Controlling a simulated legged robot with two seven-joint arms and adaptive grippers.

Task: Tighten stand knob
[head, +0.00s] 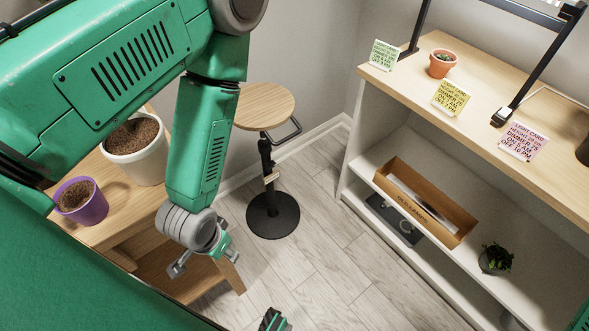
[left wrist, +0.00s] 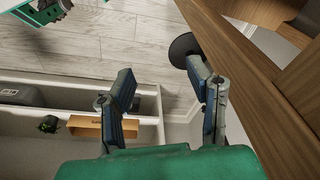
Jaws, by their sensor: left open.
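The stand (head: 264,106) has a round wooden top, a black post and a round black base (head: 273,216). It stands upright on the floor at the middle of the head view. A small pale knob-like part (head: 271,178) sits on its post, with a dark handle at the top's right. In the left wrist view, a dark disc (left wrist: 184,47) that looks like the base shows beside the right finger; the knob does not show there. My left gripper (head: 205,262) is open and empty, left of and nearer than the base, apart from the stand. A dark fingertip (head: 272,320), apparently my right gripper's, shows at the bottom edge.
A wooden bench (head: 120,225) with a white pot (head: 135,150) and a purple pot (head: 81,203) is at the left. Floor between is clear.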

